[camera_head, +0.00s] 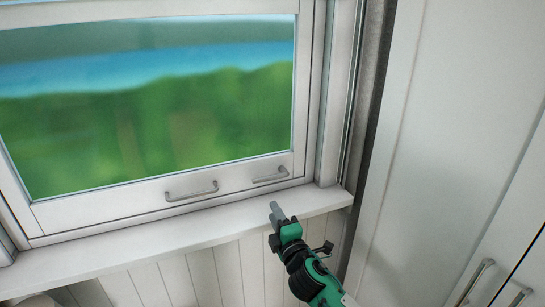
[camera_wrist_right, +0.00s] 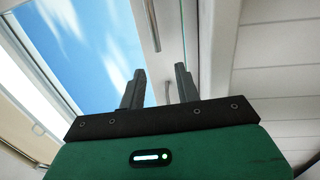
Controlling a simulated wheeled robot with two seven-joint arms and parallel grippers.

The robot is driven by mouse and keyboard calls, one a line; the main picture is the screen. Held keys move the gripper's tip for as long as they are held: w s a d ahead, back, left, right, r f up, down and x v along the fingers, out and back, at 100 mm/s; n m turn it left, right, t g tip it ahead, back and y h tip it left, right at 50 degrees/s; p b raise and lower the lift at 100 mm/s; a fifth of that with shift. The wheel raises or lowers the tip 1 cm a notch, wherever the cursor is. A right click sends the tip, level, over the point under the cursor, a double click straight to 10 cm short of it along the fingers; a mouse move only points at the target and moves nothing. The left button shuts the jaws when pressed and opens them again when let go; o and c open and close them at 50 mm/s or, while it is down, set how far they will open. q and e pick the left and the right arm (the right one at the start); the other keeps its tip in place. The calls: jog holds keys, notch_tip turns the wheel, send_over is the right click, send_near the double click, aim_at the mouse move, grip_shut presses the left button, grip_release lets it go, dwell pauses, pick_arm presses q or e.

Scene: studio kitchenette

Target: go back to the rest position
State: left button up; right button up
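My right gripper (camera_head: 278,211) is in front of the window sill, near its right end, in the head view. Its green and black arm comes up from the bottom. In the right wrist view the two dark fingers of the right gripper (camera_wrist_right: 160,72) stand apart with a clear gap, and nothing is held between them. My left gripper is not in view.
A window (camera_head: 150,110) with two metal handles, left (camera_head: 191,191) and right (camera_head: 271,176), is above the white sill (camera_head: 150,248). White panelling (camera_head: 215,275) lies below. A tall white cabinet (camera_head: 450,130) with metal handles (camera_head: 476,281) stands close on the right.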

jog(key=s+d+f+m+g+h, duration=0.7)
jog(key=s+d+f+m, duration=0.7)
jog(key=s+f, duration=0.25)
jog(key=s+d+f+m+g, duration=0.2)
jog(key=s+d+g, duration=0.1)
jog(key=s, duration=0.5)
jog(key=s+d+f+m+g, duration=0.1)
jog(key=s+d+m+g, duration=0.1)
jog(key=s, duration=0.6)
jog(key=s+d+f+m+g, duration=0.2)
jog(key=s+d+g, duration=0.1)
jog(key=s, duration=0.5)
notch_tip(320, 180, down, 29)
jog(key=g, duration=0.1)
jog(key=s+d+f+g, duration=0.1)
jog(key=s+d+f, duration=0.2)
jog(key=s+f, duration=1.6)
jog(key=shift+s+f, duration=0.3)
jog(key=shift+f, duration=0.65)
